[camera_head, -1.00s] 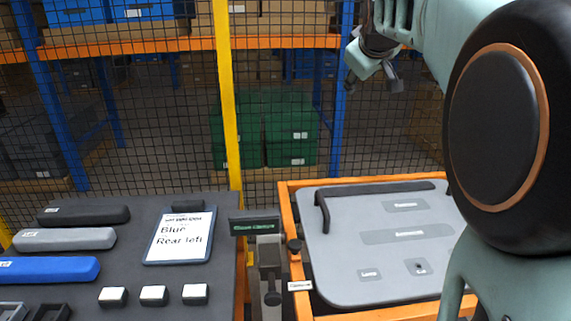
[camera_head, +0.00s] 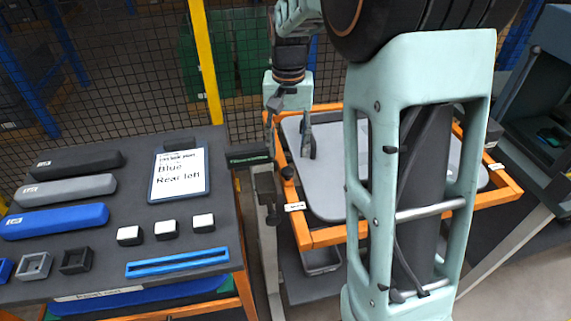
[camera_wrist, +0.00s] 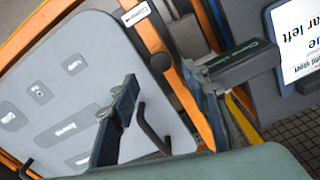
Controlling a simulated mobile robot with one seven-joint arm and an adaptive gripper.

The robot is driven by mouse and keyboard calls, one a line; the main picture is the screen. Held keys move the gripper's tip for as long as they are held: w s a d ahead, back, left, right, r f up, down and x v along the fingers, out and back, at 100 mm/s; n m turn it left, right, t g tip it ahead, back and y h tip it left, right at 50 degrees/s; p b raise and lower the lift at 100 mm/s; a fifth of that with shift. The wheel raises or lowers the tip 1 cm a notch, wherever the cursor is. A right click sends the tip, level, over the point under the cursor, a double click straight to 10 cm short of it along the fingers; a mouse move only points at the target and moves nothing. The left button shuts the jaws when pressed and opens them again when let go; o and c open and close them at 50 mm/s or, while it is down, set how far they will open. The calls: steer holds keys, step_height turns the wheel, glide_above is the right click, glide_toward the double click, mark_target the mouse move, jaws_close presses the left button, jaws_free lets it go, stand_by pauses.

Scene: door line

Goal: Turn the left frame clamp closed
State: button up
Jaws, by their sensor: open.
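The grey door panel (camera_head: 325,185) lies in an orange frame (camera_head: 325,236). The left frame clamp (camera_head: 288,172) shows as a small black knob on the frame's left side, above a white label (camera_head: 295,206) too small to read. In the wrist view, the clamp knob (camera_wrist: 161,62) appears between and beyond the finger directions, at the panel's edge. My gripper (camera_head: 288,132) is open and empty, above the frame's left rear part. In the wrist view, my gripper (camera_wrist: 163,98) shows both fingers spread, apart from the knob. The clamp's exact turn cannot be told.
A black bar handle (camera_wrist: 150,135) stands near the fingers. A dark sign (camera_head: 250,157) on a post is close left of the frame. The left table holds a clipboard (camera_head: 180,173), coloured bars and small blocks. A mesh fence with a yellow post (camera_head: 205,60) stands behind.

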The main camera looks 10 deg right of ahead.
mark_target(287, 171)
step_height(287, 171, down, 7)
steer(key=shift+f, duration=0.1)
stand_by(0.3)
jaws_close()
